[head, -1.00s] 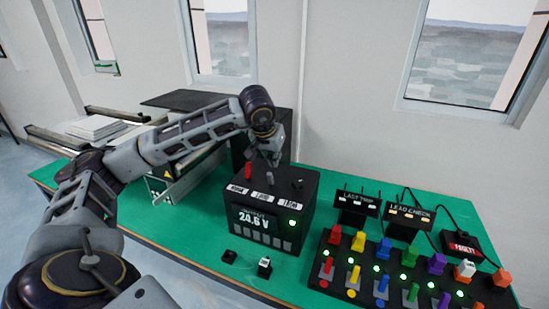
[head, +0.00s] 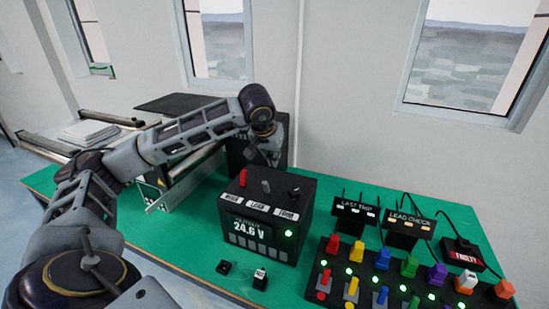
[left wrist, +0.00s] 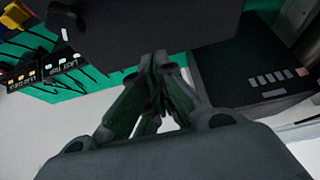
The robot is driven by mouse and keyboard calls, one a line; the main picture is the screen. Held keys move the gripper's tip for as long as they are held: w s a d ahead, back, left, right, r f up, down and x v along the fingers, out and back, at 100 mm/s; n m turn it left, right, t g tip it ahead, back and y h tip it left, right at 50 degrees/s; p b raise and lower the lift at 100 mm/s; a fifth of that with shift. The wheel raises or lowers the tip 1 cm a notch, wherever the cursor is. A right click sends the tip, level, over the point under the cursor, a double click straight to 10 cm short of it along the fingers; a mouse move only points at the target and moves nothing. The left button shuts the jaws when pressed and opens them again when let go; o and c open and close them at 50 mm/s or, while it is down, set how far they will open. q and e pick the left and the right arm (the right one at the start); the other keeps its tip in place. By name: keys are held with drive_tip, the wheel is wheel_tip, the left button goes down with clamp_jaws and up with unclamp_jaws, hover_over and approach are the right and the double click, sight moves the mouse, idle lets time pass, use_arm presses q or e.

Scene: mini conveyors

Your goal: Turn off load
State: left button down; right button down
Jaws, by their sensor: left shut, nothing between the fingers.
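A black box (head: 258,245) with a 24.6 V readout and a lit green lamp stands on the green table. On its top are a red lever (head: 243,178), a grey lever (head: 266,186) and a black knob (head: 293,192). The front labels are small; the middle one (head: 257,205) seems to read LOAD. My left gripper (head: 276,162) is shut and empty, above and behind the grey lever, apparently apart from it. In the left wrist view its fingers (left wrist: 160,60) meet near a dark surface. My right gripper is not in view.
A switch board (head: 318,308) with several coloured levers and green lamps is at front right. Behind it are the LAST TRIP (head: 355,208) and LEAD CHECK (head: 408,228) displays and a FAULTY sign (head: 463,255). A conveyor (head: 170,178) is at left. Two small blocks lie before the box.

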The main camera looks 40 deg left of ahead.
use_arm(q)
drive_tip(key=s+v, duration=0.1)
drive_tip(key=v, duration=0.8)
drive_tip(key=shift+s, duration=0.15)
idle(0.4)
drive_tip(key=shift+d, duration=0.1)
idle(0.4)
